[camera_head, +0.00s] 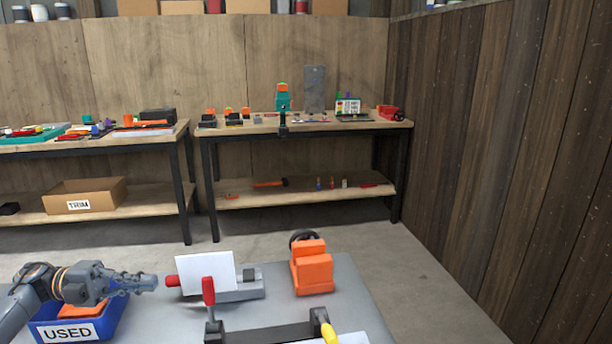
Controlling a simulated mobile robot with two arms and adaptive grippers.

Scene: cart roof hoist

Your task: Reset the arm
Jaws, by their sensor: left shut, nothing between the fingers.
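My left gripper (142,283) is shut and empty. Its arm comes in from the left and passes over a blue bin marked USED (69,332). The fingertips point right and end just left of a red knob (172,281) beside a white panel (206,273). They look apart from the knob. An orange piece (82,308) shows in the blue bin, partly hidden by the arm. My right gripper is not in view.
The grey table (358,287) also holds an orange block device (312,270), a red-handled tool (209,292) and a dark bracket with a yellow handle (329,331). Behind, across open floor (300,232), stand two workbenches with tools. A wooden wall (515,150) closes the right side.

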